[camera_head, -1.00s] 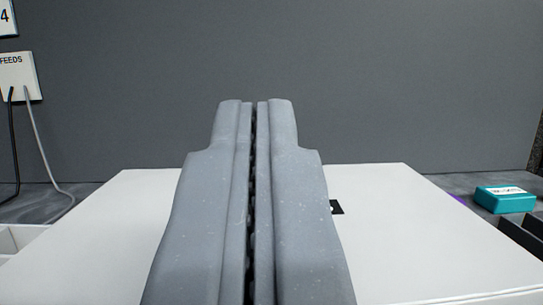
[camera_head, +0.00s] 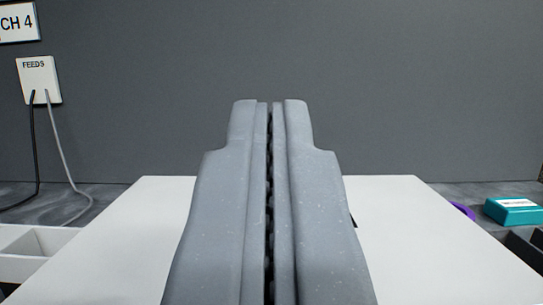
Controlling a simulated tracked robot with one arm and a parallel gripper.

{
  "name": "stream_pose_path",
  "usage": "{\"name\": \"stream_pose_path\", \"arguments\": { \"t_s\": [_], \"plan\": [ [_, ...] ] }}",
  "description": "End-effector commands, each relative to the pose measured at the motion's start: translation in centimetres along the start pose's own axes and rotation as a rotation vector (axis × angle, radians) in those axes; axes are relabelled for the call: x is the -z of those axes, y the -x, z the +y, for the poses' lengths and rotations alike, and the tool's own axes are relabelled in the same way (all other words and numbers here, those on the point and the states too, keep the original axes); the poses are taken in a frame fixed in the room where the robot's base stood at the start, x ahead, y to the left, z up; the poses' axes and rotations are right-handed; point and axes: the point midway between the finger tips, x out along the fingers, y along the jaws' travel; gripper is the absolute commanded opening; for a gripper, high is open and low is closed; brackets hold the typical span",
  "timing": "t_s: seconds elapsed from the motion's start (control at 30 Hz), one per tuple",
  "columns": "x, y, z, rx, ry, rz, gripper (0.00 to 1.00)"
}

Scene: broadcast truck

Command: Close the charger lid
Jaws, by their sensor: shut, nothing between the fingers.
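My gripper (camera_head: 270,103) is shut with nothing between its fingers. It points away from me over a broad white flat panel (camera_head: 115,240). I cannot tell whether this panel is the charger lid or another top surface. No hinge or open lid shows. A small black mark (camera_head: 353,221) on the panel barely shows at the right side of my gripper, which hides the rest of it and the middle of the panel.
A grey wall (camera_head: 400,80) stands behind, with a FEEDS plate (camera_head: 39,80) and two hanging cables at left. A white compartment tray (camera_head: 25,243) is at left. At right are a teal box (camera_head: 513,211), a purple item (camera_head: 462,210) and a dark bin (camera_head: 525,245).

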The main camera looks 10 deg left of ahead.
Motion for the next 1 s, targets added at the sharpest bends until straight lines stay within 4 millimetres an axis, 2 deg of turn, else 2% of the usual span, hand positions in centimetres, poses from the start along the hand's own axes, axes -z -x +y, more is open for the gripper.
{"name": "stream_pose_path", "arguments": {
  "t_s": [0.1, 0.27, 0.7, 1.0],
  "plan": [
    [1.8, -0.5, 0.0, 0.000, 0.000, 0.000, 0.00],
    [2.2, 1.4, -0.1, -0.001, 0.000, -0.004, 0.00],
    [5.0, 7.0, -0.5, -0.002, 0.000, -0.001, 0.00],
    [5.6, 8.8, -0.6, -0.003, 0.001, 0.003, 0.00]
  ]
}}
